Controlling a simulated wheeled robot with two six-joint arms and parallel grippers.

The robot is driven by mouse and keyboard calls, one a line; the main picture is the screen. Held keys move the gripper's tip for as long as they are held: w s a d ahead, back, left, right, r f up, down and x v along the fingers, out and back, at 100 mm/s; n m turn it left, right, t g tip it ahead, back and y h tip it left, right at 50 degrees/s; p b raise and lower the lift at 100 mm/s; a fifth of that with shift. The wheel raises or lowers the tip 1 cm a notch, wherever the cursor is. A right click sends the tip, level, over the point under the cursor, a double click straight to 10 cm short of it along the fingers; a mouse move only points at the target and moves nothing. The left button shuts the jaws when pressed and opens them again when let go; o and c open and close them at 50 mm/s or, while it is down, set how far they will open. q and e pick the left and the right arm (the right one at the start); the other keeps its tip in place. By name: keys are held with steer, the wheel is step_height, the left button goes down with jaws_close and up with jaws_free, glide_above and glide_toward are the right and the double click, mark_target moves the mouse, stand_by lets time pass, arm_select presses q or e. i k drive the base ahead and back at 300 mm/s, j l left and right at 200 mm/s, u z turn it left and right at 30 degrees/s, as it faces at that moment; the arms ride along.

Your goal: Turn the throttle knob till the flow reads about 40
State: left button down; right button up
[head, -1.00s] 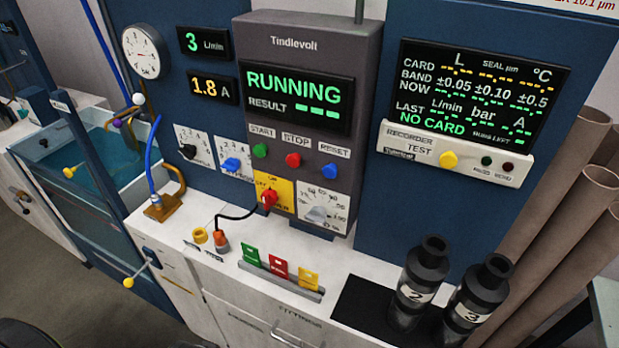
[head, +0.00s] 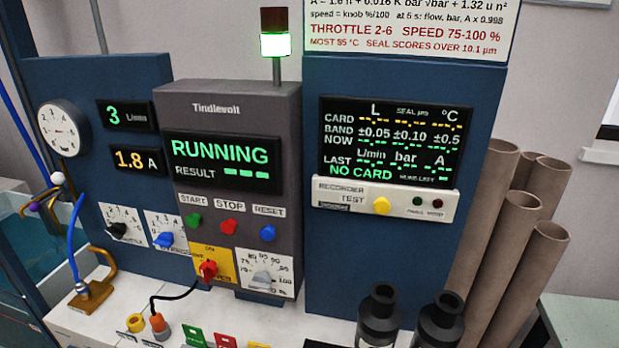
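The flow display (head: 127,115) on the blue panel reads 3 L/min in green. Below it, the current display (head: 133,163) reads 1.8 A. Two small dials sit lower on the panel: one with a black knob (head: 117,230) and one with a blue knob (head: 164,240). A grey knob (head: 262,279) sits on a scale in percent on the grey Tindlevolt box (head: 232,112). The screen (head: 222,164) shows RUNNING. Neither of my grippers is in view.
A red switch (head: 208,269) sits on a yellow plate. START, STOP and RESET buttons are above it. A green lamp (head: 274,44) is lit. The notice (head: 405,30) gives throttle 2-6. Black cylinders (head: 378,318) and brown tubes (head: 505,245) stand at the right.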

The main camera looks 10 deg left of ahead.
mark_target(117, 230)
steer(key=u, duration=1.3)
